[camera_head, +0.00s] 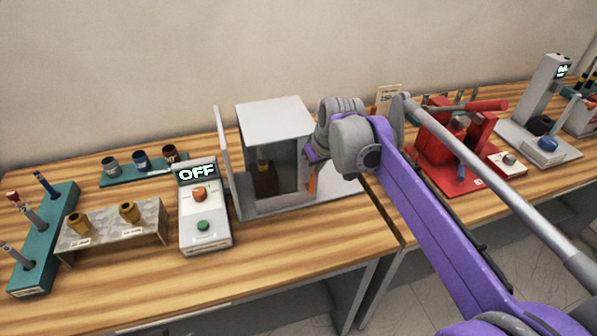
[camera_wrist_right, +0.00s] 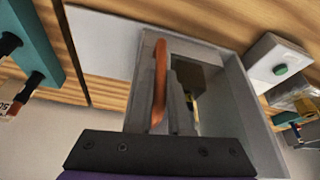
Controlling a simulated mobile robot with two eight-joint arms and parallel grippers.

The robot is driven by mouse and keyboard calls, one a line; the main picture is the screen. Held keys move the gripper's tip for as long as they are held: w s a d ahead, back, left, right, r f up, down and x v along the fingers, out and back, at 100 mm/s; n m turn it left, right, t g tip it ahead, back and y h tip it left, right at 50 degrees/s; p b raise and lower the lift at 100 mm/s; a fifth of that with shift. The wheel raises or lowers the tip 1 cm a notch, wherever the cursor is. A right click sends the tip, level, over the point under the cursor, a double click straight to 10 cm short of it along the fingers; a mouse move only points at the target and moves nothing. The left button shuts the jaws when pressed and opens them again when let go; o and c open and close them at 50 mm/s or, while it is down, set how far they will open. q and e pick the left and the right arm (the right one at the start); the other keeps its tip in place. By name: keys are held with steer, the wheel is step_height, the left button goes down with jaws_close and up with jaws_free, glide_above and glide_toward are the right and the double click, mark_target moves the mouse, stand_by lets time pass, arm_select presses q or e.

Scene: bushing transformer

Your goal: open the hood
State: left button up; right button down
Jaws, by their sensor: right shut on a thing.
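The hood (camera_head: 275,120) is a pale grey box on the left table, with a dark window in its front and a thin upright panel at its left. A brown block with a metal top (camera_head: 265,178) shows inside it. My right gripper (camera_head: 312,165) is at the hood's right side, shut on the orange handle (camera_head: 311,185). In the right wrist view the handle (camera_wrist_right: 159,82) runs along the gripper's grey finger (camera_wrist_right: 180,105), beside the hood's frame (camera_wrist_right: 240,90). The other finger is hard to make out. My left gripper is not in view.
A control box (camera_head: 204,215) reading OFF stands left of the hood. Further left are a stone-like stand with brass parts (camera_head: 115,228), a teal tool rack (camera_head: 45,240) and a teal cup tray (camera_head: 145,170). A red press (camera_head: 455,150) stands right, beyond my purple arm.

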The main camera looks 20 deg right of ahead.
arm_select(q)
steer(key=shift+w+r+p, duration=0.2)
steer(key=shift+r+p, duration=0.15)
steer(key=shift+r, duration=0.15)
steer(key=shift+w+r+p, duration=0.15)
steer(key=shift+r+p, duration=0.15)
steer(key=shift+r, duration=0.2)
arm_select(e)
steer(key=d, duration=1.4)
steer(key=shift+w+d, duration=0.25)
steer(key=shift+d, duration=0.05)
steer(key=c, duration=0.8)
jaws_free()
steer(key=shift+c, duration=0.2)
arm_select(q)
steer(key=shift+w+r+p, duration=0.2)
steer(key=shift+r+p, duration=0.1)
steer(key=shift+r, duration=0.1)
arm_select(e)
steer(key=a+v, duration=0.1)
steer(key=v, duration=0.9)
steer(key=shift+d+r, duration=0.4)
steer(key=shift+d, duration=0.1)
steer(key=shift+s, duration=0.15)
